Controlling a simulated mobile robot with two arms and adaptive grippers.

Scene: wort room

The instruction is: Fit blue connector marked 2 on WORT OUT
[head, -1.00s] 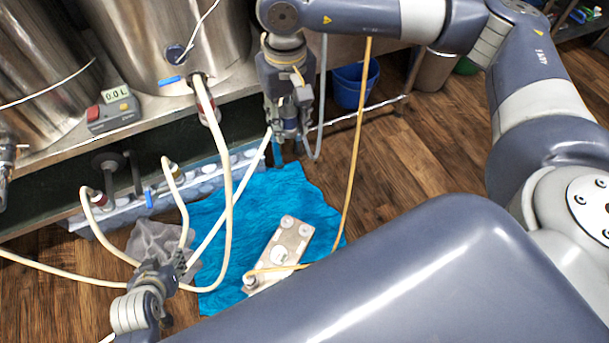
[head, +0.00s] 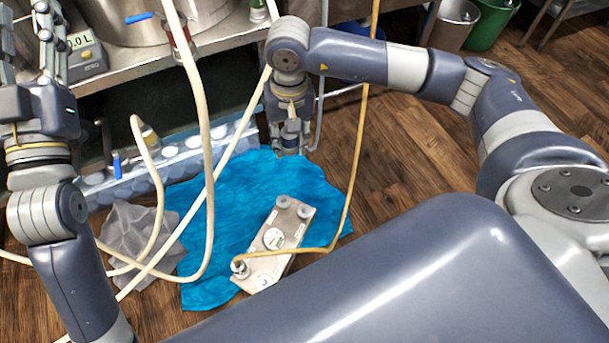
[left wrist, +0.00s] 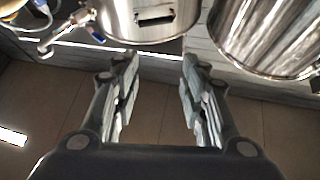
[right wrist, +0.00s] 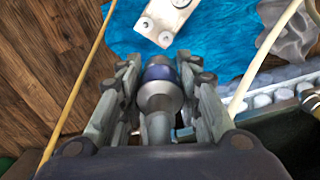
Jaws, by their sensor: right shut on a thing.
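My right gripper (head: 290,150) points down over the far edge of the blue cloth. In the right wrist view it (right wrist: 160,85) is shut on a metal connector with a dark blue band (right wrist: 158,73). No number is readable on it. A plate chiller (head: 262,272) with round ports lies on the blue cloth, nearer to me and apart from the gripper. It also shows at the top of the right wrist view (right wrist: 152,28). I cannot read which port is WORT OUT. My left gripper (head: 48,65) is raised at the far left; in its wrist view its fingers (left wrist: 160,85) are apart and empty.
Cream hoses (head: 204,130) loop left of the chiller. A yellow-tan hose (head: 357,150) hangs to the right and crosses the chiller. A grey cloth (head: 140,235) lies left. A steel bench (head: 220,45) with kettles stands behind. The wooden floor (head: 415,160) is clear at right.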

